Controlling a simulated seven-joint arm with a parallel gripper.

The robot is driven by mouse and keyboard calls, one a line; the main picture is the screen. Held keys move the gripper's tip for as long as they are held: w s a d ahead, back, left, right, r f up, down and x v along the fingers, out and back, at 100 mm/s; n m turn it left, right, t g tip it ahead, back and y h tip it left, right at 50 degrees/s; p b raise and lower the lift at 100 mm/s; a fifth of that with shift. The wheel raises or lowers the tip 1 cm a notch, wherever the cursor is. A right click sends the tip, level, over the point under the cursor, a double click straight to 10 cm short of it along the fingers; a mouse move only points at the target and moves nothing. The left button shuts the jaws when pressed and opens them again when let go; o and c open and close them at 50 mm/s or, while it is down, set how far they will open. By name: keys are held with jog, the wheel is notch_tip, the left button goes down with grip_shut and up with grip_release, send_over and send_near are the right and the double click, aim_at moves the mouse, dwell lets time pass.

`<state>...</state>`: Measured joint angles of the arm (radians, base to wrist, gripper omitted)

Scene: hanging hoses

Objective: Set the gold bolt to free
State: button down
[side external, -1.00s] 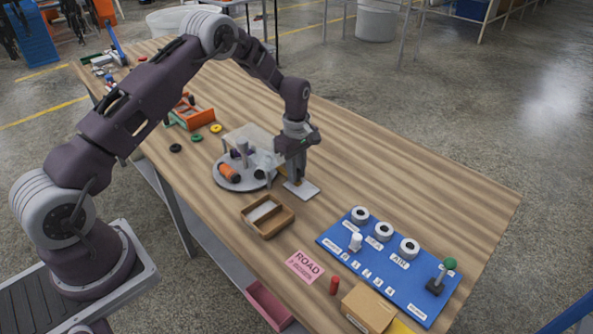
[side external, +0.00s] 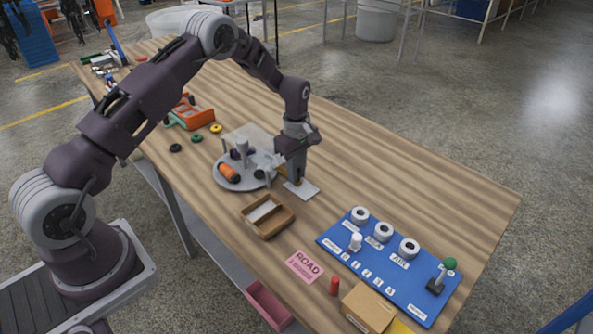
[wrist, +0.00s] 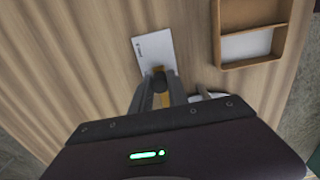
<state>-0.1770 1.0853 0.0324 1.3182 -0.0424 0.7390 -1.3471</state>
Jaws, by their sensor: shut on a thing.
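My gripper (side external: 299,180) points down over a small pale plate (side external: 302,189) on the wooden table. The plate also shows in the wrist view (wrist: 153,48), with small print at its far end that I cannot read. The gold bolt (wrist: 158,70) shows as a thin gold strip on the plate, with a dark round knob (wrist: 159,83) between my fingers. My gripper (wrist: 160,92) is shut on the bolt at this knob. The fingers hide much of the bolt, and its position along the plate cannot be told.
A grey round stand (side external: 228,182) with an orange cylinder (side external: 229,173) is close left of my gripper. A wooden tray (side external: 266,229) lies in front. A blue board (side external: 340,242) with white rings and a green-knobbed lever stands right.

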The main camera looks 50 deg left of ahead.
dwell(0.4)
jog(key=shift+d, duration=2.3)
jog(key=c, duration=1.3)
grip_release()
notch_tip(320, 180, up, 7)
jog(key=shift+r, duration=0.1)
